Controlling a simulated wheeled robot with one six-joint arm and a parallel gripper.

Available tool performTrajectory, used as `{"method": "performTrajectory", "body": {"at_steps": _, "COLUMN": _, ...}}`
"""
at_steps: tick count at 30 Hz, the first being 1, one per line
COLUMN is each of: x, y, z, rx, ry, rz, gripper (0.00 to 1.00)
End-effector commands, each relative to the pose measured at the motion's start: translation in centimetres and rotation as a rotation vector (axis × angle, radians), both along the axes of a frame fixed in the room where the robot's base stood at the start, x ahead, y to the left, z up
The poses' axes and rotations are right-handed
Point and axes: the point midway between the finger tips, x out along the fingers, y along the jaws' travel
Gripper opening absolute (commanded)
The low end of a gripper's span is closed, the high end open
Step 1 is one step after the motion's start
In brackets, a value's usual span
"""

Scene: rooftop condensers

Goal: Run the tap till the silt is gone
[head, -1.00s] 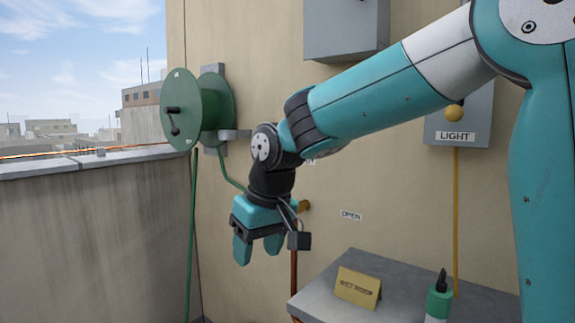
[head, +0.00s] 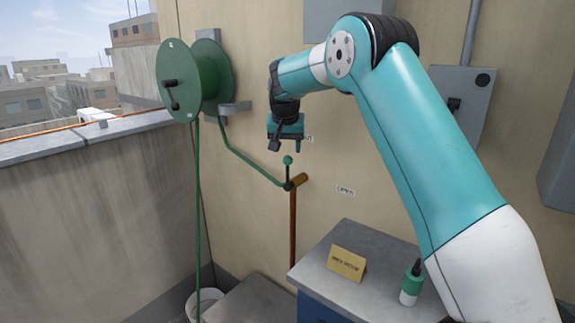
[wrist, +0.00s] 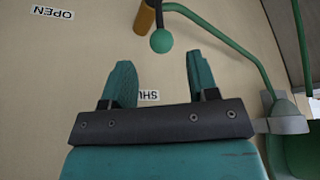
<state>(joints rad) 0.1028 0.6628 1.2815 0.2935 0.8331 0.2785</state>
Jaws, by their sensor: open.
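The tap has a brass-coloured body (head: 300,180) on a copper pipe (head: 293,225), and a thin lever standing upright with a green ball (head: 288,160) on top. The ball also shows in the wrist view (wrist: 162,41), just beyond my fingertips. My gripper (head: 286,149) is open and empty, pointing down just above the ball; I cannot tell if they touch. A partly hidden label, reading "SHU" in the wrist view (wrist: 148,96), is behind the gripper. An "OPEN" label (head: 346,190) is right of the tap. No water or silt shows.
A green hose (head: 245,162) links the tap to a hose reel (head: 185,80). Its other length hangs to a white bucket (head: 206,296) at the bottom. A grey-topped cabinet (head: 330,285) at right holds a yellow sign (head: 347,263) and a green-and-white bottle (head: 411,284).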

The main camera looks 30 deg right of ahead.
Motion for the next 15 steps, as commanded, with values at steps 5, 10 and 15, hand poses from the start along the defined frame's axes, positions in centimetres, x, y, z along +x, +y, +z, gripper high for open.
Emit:
{"method": "performTrajectory", "body": {"at_steps": 5, "x": 1.2, "y": -0.9, "z": -3.7, "rx": 0.001, "ry": 0.004, "rz": 0.001, "gripper": 0.54}}
{"method": "performTrajectory", "body": {"at_steps": 10, "x": 2.2, "y": -1.6, "z": -6.4, "rx": 0.001, "ry": 0.002, "rz": 0.001, "gripper": 0.54}}
{"method": "performTrajectory", "body": {"at_steps": 15, "x": 2.7, "y": -1.9, "z": -7.9, "rx": 0.001, "ry": 0.000, "rz": 0.001, "gripper": 0.54}}
